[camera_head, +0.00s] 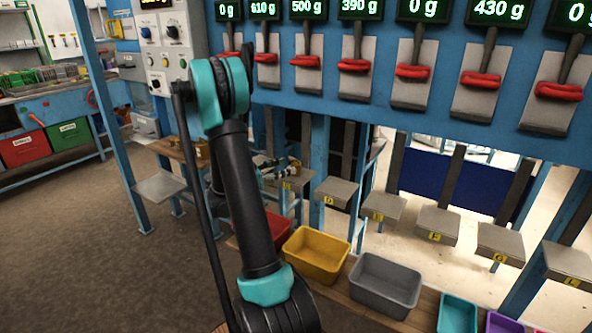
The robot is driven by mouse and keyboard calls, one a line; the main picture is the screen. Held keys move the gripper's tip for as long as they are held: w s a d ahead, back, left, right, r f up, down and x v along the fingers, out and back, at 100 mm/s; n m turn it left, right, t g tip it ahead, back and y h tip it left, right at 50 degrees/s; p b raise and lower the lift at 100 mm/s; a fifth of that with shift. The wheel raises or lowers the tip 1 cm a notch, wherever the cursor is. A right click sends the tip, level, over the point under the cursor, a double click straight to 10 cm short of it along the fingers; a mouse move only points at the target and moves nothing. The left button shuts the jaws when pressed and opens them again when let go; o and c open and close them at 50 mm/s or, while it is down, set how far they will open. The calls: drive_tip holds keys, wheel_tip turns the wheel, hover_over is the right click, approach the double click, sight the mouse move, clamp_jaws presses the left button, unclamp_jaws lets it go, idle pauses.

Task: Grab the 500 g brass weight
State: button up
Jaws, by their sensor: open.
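My gripper (277,171) is small in the picture, just right of my arm, over the left end of the row of weighing plates. It is open. A small brass-coloured piece (294,167) shows right at its fingertips, above a grey plate (297,180); I cannot tell whether they touch or whether it is the 500 g weight. More brass-coloured pieces (202,148) stand on a wooden shelf (172,148) to the left, partly hidden by my arm. No mass marking is readable on any brass piece.
Displays above read 0 g, 610 g, 500 g (309,9), 390 g, 0 g, 430 g and 0. Lettered plates (336,191) run right. Red, yellow (316,254), grey (386,284), teal and purple bins stand below. Blue posts (104,110) flank the left shelf.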

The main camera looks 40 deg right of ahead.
sight(296, 163)
drive_tip(key=d, duration=0.2)
drive_tip(key=s+d, duration=0.1)
drive_tip(key=d, duration=0.1)
drive_tip(key=shift+d, duration=0.6)
drive_tip(key=shift+c, duration=0.6)
clamp_jaws()
